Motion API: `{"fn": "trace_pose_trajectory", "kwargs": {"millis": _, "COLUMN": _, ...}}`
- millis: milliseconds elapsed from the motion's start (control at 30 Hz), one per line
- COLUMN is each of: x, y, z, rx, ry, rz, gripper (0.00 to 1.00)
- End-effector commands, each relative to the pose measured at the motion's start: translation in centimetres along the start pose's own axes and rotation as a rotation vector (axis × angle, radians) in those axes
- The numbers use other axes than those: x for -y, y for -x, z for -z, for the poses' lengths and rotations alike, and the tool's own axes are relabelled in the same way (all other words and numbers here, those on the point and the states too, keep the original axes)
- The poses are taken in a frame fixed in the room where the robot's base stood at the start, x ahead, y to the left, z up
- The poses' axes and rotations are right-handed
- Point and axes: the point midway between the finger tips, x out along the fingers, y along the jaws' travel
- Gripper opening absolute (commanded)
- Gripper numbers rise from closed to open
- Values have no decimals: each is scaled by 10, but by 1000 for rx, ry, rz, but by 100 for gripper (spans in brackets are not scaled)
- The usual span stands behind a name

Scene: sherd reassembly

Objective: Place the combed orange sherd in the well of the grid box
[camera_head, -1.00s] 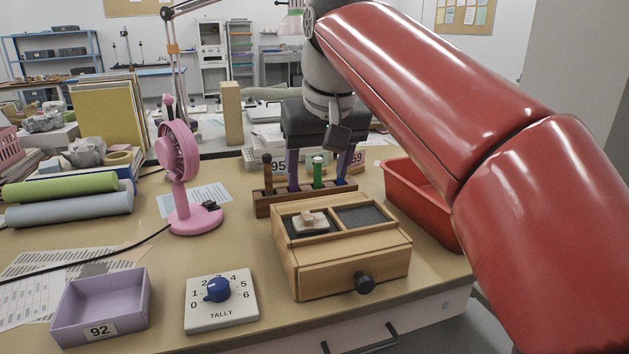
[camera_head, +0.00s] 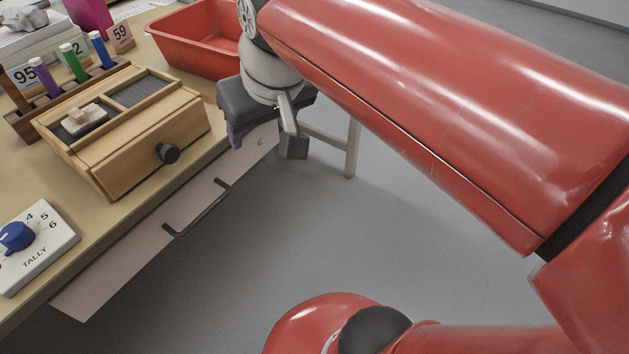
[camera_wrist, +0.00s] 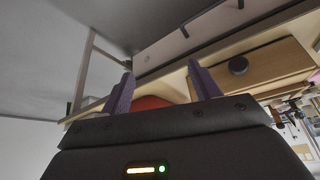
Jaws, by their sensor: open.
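The wooden box (camera_head: 150,150) with a front knob stands near the table's front edge. Its top has two dark gridded recesses. The right recess (camera_head: 140,90) is bare. A small pale block-like piece (camera_head: 85,120) sits in the left one. I cannot make out a combed orange sherd in any view. My gripper (camera_wrist: 160,76) is open and empty, with two purple fingers spread in the wrist view. In the head view it hangs right of the box, off the table's front edge, one finger partly showing. The box also shows in the wrist view (camera_wrist: 270,72).
A red tray (camera_head: 190,45) stands behind the box, close to my arm. A rack with coloured tubes (camera_head: 72,62) is at the back left. A TALLY dial plate (camera_head: 35,245) is at the front left. A drawer handle (camera_head: 197,210) juts from the table front. Open floor lies right.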

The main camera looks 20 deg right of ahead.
Motion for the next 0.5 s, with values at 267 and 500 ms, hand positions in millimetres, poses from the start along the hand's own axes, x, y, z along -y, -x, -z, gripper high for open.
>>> {"fn": "trace_pose_trajectory", "kwargs": {"millis": 267, "x": -36, "y": -50, "z": -104, "rx": -29, "ry": -128, "rz": -74, "gripper": 62}}
{"fn": "trace_pose_trajectory", "kwargs": {"millis": 500, "x": -39, "y": -57, "z": -117, "rx": -31, "ry": -141, "rz": -82, "gripper": 62}}
